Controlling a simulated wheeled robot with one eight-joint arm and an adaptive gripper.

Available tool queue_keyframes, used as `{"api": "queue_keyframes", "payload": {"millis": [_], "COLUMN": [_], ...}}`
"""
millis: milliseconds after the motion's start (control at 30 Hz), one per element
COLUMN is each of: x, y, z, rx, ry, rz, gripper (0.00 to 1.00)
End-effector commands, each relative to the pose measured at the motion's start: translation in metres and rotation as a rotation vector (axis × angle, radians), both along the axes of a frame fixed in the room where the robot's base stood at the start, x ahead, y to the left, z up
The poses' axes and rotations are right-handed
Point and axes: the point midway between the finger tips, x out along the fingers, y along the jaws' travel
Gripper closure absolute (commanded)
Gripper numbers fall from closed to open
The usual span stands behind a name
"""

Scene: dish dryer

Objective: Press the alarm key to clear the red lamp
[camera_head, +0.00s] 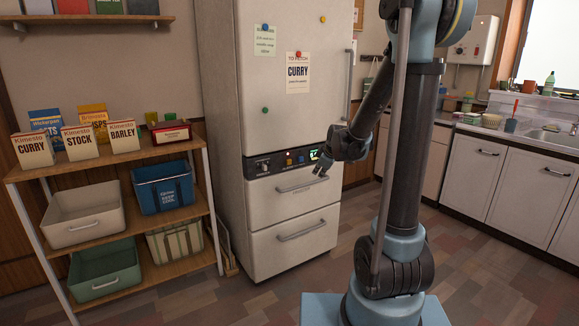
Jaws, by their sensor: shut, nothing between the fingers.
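A tall pale cabinet (290,205) stands in the middle, with a dark control panel (276,168) across its front above two drawers. On the panel are a knob (263,166), a small red spot (289,153), a yellow spot, a blue key (300,159) and a lit green display (314,154). I cannot tell which is the alarm key, nor whether the red spot is a lit lamp. My gripper (322,172) is shut and empty. It is in front of the panel's right end, beside the display, and hides part of that end. Contact with the panel is not visible.
Drawer handles (302,185) stick out below the panel. A wooden shelf (110,162) with boxes and bins stands to the left. A counter with a sink (555,138) is on the right. The floor in front of the cabinet is clear left of my base.

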Motion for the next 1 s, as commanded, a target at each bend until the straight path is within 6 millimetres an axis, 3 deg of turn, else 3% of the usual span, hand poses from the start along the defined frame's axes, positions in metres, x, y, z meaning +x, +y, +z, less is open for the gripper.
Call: {"api": "queue_keyframes", "payload": {"millis": [200,400,600,1000], "x": [0.040,0.063,0.074,0.075], "y": [0.024,0.039,0.047,0.047], "z": [-0.016,-0.028,-0.034,-0.035], "rx": [-0.043,-0.078,-0.094,-0.095], "ry": [-0.078,-0.134,-0.159,-0.163], "rz": [0.105,0.175,0.206,0.210], "gripper": [1.00,1.00,1.00,1.00]}}
